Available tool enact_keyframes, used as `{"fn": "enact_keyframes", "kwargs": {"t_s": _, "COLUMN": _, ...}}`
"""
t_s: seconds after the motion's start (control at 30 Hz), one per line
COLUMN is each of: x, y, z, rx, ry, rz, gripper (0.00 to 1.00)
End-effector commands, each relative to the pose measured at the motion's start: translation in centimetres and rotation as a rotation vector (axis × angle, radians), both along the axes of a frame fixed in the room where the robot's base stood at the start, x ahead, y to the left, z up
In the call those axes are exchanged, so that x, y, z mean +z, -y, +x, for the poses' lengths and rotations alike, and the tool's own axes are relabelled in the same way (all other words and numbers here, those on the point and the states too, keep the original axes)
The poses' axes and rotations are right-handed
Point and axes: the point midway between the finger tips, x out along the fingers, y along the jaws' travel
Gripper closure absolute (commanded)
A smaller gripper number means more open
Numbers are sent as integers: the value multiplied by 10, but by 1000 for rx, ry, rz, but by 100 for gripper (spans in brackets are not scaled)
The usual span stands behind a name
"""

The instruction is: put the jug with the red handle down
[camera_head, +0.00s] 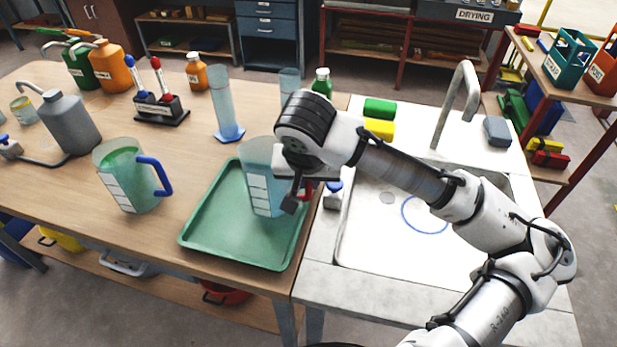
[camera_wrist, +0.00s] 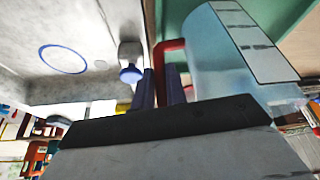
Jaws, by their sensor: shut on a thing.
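The jug with the red handle (camera_head: 258,178) is a clear bluish jug with a white label panel, upright over the right part of the green tray (camera_head: 205,232). I cannot tell whether its base touches the tray. My gripper (camera_head: 298,199) is at the jug's right side, shut on the red handle, which is mostly hidden in the head view. In the wrist view the red handle (camera_wrist: 170,48) runs between the two dark fingers of my gripper (camera_wrist: 162,88), and the jug's clear wall (camera_wrist: 215,60) is to the right.
A jug with a blue handle (camera_head: 128,178) stands left of the tray. A measuring cylinder (camera_head: 226,110) stands behind it. A small white bottle with a blue cap (camera_head: 333,195) is just right of my gripper, beside the sink (camera_head: 385,240). The tray's front left part is empty.

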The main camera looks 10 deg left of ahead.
Motion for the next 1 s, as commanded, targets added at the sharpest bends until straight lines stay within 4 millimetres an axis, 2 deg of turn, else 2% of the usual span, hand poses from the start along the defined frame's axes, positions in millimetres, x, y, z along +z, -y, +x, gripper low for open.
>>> {"fn": "enact_keyframes", "kwargs": {"t_s": 0.27, "x": -5, "y": 0, "z": 0, "rx": 0, "ry": 0, "rz": 0, "gripper": 100}}
{"fn": "enact_keyframes", "kwargs": {"t_s": 0.3, "x": -4, "y": 0, "z": 0, "rx": 0, "ry": 0, "rz": 0, "gripper": 82}}
{"fn": "enact_keyframes", "kwargs": {"t_s": 0.43, "x": -3, "y": 0, "z": 0, "rx": 0, "ry": 0, "rz": -1, "gripper": 65}}
{"fn": "enact_keyframes", "kwargs": {"t_s": 0.77, "x": 0, "y": 0, "z": 0, "rx": 0, "ry": 0, "rz": -1, "gripper": 65}}
{"fn": "enact_keyframes", "kwargs": {"t_s": 0.87, "x": 6, "y": 0, "z": -2, "rx": 1, "ry": 1, "rz": 0, "gripper": 65}}
{"fn": "enact_keyframes", "kwargs": {"t_s": 1.0, "x": 29, "y": 1, "z": -11, "rx": 2, "ry": 4, "rz": 1, "gripper": 65}}
